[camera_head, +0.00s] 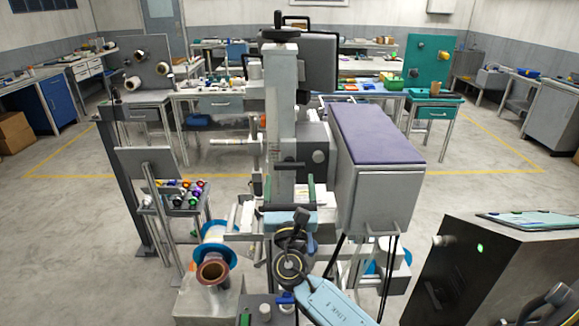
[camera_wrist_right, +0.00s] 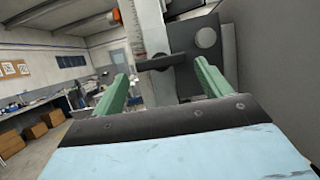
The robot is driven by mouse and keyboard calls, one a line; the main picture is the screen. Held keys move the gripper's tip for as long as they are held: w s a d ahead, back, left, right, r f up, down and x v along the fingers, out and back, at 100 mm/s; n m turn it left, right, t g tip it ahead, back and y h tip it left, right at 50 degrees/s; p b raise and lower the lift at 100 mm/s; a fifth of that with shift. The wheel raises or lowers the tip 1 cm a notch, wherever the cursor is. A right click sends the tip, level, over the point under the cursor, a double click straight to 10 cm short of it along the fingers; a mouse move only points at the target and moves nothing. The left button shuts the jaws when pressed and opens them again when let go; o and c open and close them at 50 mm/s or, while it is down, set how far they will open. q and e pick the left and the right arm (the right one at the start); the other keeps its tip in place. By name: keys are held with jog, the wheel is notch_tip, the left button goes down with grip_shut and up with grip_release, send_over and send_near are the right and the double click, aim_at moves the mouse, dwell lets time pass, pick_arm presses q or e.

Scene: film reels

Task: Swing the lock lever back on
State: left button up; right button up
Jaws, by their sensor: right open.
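What looks like the lock lever, a dark bar (camera_head: 291,164), sits across the front of the grey upright column of the machine. It also shows in the right wrist view (camera_wrist_right: 162,61), lying roughly crosswise. My right gripper (camera_head: 289,186) is open, with its green fingers spread just in front of the column. In the right wrist view the gripper (camera_wrist_right: 162,72) has the bar in the gap ahead between its fingers. I see no contact, and the exact distance is hard to tell. My left gripper is in neither view.
A large grey box with a purple top (camera_head: 377,136) stands close to the right of the column. A round knob (camera_head: 318,156) is beside the lever. A blue-flanged reel (camera_head: 214,258) is at lower left. A dark cabinet (camera_head: 490,270) fills the lower right.

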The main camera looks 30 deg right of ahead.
aim_at(290, 169)
jog(key=shift+p+x, duration=0.3)
jog(key=shift+x, duration=1.8)
jog(key=shift+c, duration=0.3)
